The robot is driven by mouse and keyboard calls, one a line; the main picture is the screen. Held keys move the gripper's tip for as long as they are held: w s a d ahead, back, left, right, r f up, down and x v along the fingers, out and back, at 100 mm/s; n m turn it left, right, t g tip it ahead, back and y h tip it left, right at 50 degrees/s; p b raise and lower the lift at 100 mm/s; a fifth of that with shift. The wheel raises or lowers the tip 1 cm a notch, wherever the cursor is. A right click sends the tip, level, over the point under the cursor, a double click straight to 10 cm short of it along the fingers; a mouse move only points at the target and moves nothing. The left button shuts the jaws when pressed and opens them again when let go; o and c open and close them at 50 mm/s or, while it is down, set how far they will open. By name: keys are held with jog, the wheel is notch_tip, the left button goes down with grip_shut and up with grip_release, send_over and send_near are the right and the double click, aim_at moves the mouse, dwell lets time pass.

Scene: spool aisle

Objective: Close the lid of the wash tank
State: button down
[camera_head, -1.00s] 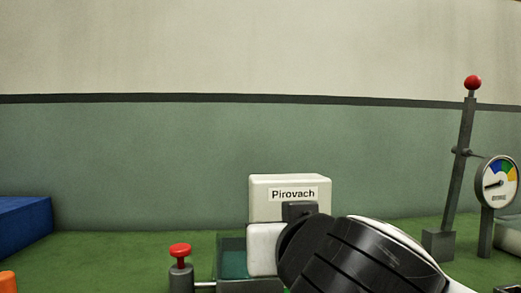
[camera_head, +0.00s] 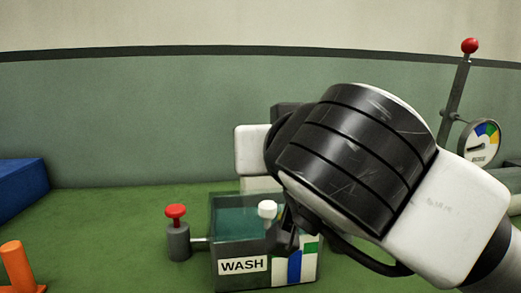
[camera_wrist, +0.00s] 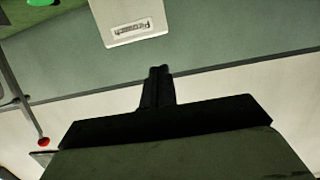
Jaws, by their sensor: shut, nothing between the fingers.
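The wash tank (camera_head: 275,280) stands low in the centre of the head view, with a WASH label on its front and a teal interior showing through its top. A small white knob (camera_head: 267,209) sits above its front edge, beside a dark part that I cannot identify. I cannot make out the lid. My arm covers the area above and right of the tank. My gripper (camera_wrist: 158,70) shows in the wrist view with its dark fingers together and empty, against the wall.
A red-topped grey post (camera_head: 177,240) stands left of the tank. The white Pirovach box (camera_wrist: 130,18) is behind it, mostly hidden in the head view. A tall lever (camera_head: 455,95) and a dial gauge (camera_head: 480,142) are right. A blue block (camera_head: 22,190) and orange post (camera_head: 17,265) are left.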

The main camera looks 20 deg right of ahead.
notch_tip(320, 180, up, 12)
jog(key=p, duration=0.8)
